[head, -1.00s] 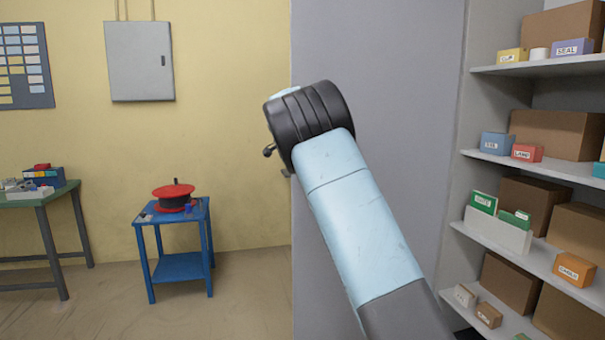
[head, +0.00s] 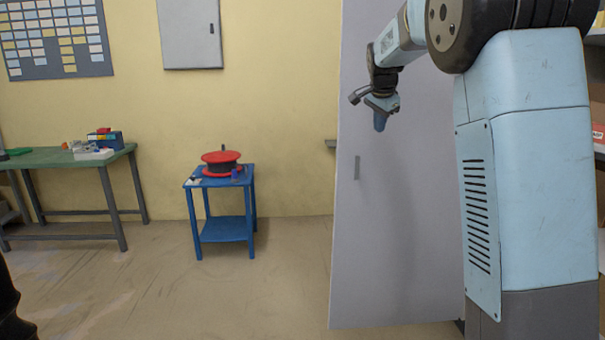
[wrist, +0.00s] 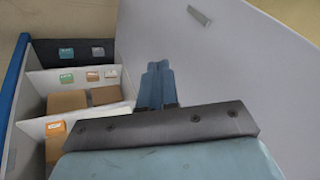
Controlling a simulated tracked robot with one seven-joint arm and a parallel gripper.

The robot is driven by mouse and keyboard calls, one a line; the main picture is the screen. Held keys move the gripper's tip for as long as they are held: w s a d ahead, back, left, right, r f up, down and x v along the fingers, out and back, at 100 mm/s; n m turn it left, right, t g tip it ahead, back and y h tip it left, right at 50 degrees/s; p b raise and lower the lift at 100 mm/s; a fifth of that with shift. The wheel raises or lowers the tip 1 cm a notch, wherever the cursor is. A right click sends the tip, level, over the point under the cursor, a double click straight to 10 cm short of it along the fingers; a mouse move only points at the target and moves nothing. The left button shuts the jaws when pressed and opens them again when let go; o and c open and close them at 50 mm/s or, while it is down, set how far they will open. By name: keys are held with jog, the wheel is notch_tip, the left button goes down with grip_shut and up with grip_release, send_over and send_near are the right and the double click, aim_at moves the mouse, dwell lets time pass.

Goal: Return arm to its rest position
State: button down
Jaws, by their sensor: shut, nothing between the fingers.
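My gripper (head: 380,122) hangs from my bent light-blue arm in the head view, pointing down in front of the grey door panel (head: 395,230). Its fingers are together and hold nothing. In the wrist view the two blue fingers of my gripper (wrist: 158,66) lie side by side. They point out between the shelves on the left and the pale door panel (wrist: 230,55) on the right. I cannot tell how far the fingers are from the panel.
White shelves with brown boxes (wrist: 67,102) and small labelled boxes stand left in the wrist view. A blue stand (head: 220,228) holds a red-and-black reel (head: 221,168). A green table (head: 60,157) is at the left. The floor in front of the stand is clear.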

jog(key=s+d+n+y, duration=0.1)
jog(key=s+d+n, duration=0.2)
jog(key=s, duration=0.9)
jog(key=s+a+f+n, duration=0.1)
jog(key=s+f+n, duration=0.2)
jog(key=s, duration=0.8)
jog(key=s+a+f+n, duration=0.1)
jog(key=s+f+n, duration=0.2)
jog(key=s, duration=0.8)
jog(key=s+f+n, duration=0.3)
jog(key=s, duration=0.8)
jog(key=shift+s+a+f+y, duration=0.2)
jog(key=shift+s+a+y, duration=0.1)
jog(key=shift+a, duration=0.1)
jog(key=shift+a, duration=0.15)
